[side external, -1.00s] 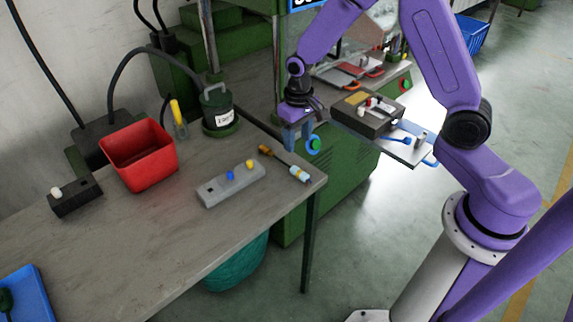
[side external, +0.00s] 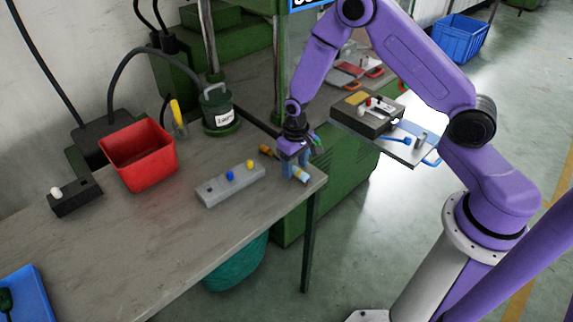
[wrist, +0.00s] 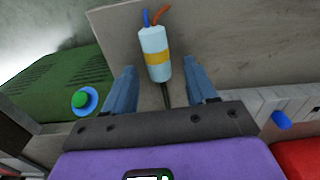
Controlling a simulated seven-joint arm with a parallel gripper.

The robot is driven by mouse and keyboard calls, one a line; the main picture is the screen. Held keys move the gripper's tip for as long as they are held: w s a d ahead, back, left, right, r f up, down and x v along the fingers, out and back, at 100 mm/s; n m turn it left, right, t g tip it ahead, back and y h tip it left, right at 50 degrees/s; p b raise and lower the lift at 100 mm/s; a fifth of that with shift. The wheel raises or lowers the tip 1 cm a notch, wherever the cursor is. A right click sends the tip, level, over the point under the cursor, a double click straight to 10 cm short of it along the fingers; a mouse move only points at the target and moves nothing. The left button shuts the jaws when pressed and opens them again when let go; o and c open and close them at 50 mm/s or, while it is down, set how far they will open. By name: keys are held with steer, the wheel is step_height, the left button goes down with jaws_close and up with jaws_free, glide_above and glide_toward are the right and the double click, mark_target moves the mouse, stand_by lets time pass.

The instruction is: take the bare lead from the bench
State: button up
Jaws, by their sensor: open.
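The bare lead (side external: 304,176) lies at the bench's right front corner. In the wrist view the lead (wrist: 154,50) has a pale blue body with a yellow band, blue and orange wires at one end and a dark cable at the other. My gripper (side external: 296,176) is low over the lead, pointing down. In the wrist view my open gripper (wrist: 160,78) has one finger on each side of the lead, with gaps visible. I cannot tell the exact height of the fingertips above the bench.
A grey block (side external: 213,192) with blue and yellow knobs lies left of the lead. A red bin (side external: 140,158), a dark green pot (side external: 219,115) and a black switch box (side external: 78,200) stand farther left.

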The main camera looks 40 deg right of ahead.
steer(key=shift+f, duration=0.25)
jaws_close()
steer(key=shift+r, duration=0.15)
